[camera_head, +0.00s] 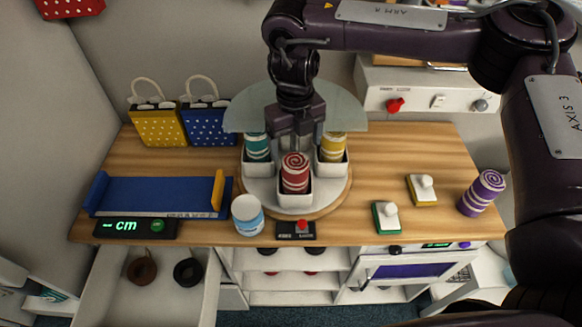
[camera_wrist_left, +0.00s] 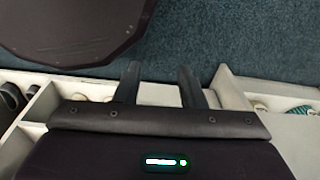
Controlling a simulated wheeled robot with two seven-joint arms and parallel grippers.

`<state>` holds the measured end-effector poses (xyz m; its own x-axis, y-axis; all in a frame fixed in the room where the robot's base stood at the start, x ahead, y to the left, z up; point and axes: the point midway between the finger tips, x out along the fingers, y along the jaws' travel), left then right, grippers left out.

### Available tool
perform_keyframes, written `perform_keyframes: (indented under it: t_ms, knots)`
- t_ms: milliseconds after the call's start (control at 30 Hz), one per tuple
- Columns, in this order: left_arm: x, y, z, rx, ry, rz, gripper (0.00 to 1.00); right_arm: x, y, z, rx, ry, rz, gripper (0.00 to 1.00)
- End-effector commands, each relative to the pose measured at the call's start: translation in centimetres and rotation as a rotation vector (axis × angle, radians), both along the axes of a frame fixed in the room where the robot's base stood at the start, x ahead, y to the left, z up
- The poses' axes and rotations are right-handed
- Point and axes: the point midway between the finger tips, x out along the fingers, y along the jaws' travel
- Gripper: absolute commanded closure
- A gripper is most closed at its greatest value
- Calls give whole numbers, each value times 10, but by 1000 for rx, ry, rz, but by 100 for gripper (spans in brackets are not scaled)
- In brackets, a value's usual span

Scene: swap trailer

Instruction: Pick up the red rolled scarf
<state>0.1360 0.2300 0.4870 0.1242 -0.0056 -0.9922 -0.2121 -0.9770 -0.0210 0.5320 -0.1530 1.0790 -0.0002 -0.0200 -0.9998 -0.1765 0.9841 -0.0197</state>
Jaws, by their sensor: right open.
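The red rolled scarf (camera_head: 295,178) stands upright in a white cup (camera_head: 296,199) at the front of a round turntable (camera_head: 262,193). Its spiral end faces up. My right gripper (camera_head: 295,143) points down just above and behind the scarf in the head view, open; its fingertips are partly hard to make out. I cannot tell the exact gap to the scarf. My left gripper (camera_wrist_left: 157,74) shows only in the left wrist view, its two fingers apart and nothing between them, over the floor.
A teal roll (camera_head: 257,147) and a yellow roll (camera_head: 333,146) stand in neighbouring cups beneath a clear cover (camera_head: 240,112). A white-blue jar (camera_head: 248,214) and a red-button box (camera_head: 296,229) are in front. An open drawer (camera_head: 150,298) is below left.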

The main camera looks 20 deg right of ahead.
Motion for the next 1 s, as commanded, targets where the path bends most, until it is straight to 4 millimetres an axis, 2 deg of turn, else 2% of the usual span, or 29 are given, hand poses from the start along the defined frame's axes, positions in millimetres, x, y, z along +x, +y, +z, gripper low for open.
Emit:
perform_keyframes:
  t_ms: [200, 333, 500, 700, 767, 1000]
  knots:
    - [-36, 2, 7, 4, 49, -1, 64, -2, 1, -23, 0, 4, 0, 18]
    - [-47, 3, 22, 5, 66, -1, 64, -3, 3, -41, -2, 6, 2, 18]
    - [-40, 2, 27, 3, 56, -1, 64, -3, 3, -64, -1, 3, 0, 18]
    - [-15, 0, 29, 0, 19, -1, 64, -2, 3, -70, 1, 1, 0, 18]
    - [-13, 0, 29, 0, 16, -1, 64, -2, 3, -69, 1, 1, 0, 18]
    - [-23, 1, 28, 1, 31, -1, 64, -2, 3, -69, 1, 1, 0, 47]
